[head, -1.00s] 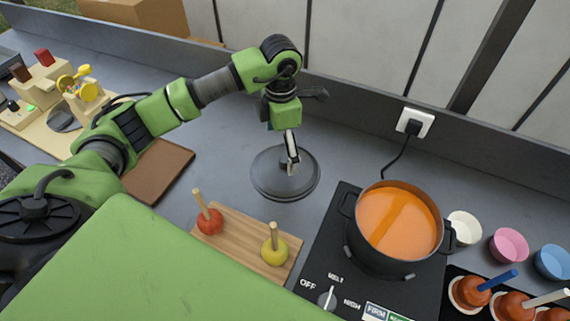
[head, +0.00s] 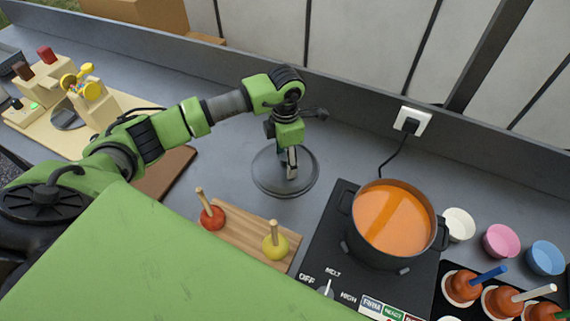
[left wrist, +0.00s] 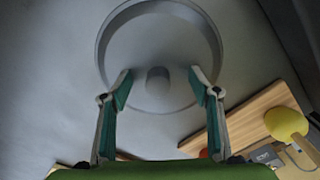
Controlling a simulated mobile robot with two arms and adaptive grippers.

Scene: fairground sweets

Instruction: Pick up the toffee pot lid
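The toffee pot lid (head: 268,181) is a round grey disc lying flat on the grey counter, left of the stove. In the left wrist view its rim (left wrist: 106,45) and round central knob (left wrist: 157,80) show. My left gripper (head: 291,171) is above the middle of the lid, pointing down. In the left wrist view the left gripper (left wrist: 161,77) is open, with one finger on each side of the knob and gaps on both sides. The pot (head: 436,236) stands uncovered on the stove, with orange toffee (head: 385,220) inside. My right gripper is not in view.
A wooden board (head: 246,232) with a red apple (head: 212,218) and a yellow apple (head: 275,246) on sticks lies in front of the lid. The black stove (head: 322,252) is to the right. Small coloured bowls (head: 501,240) stand beyond it.

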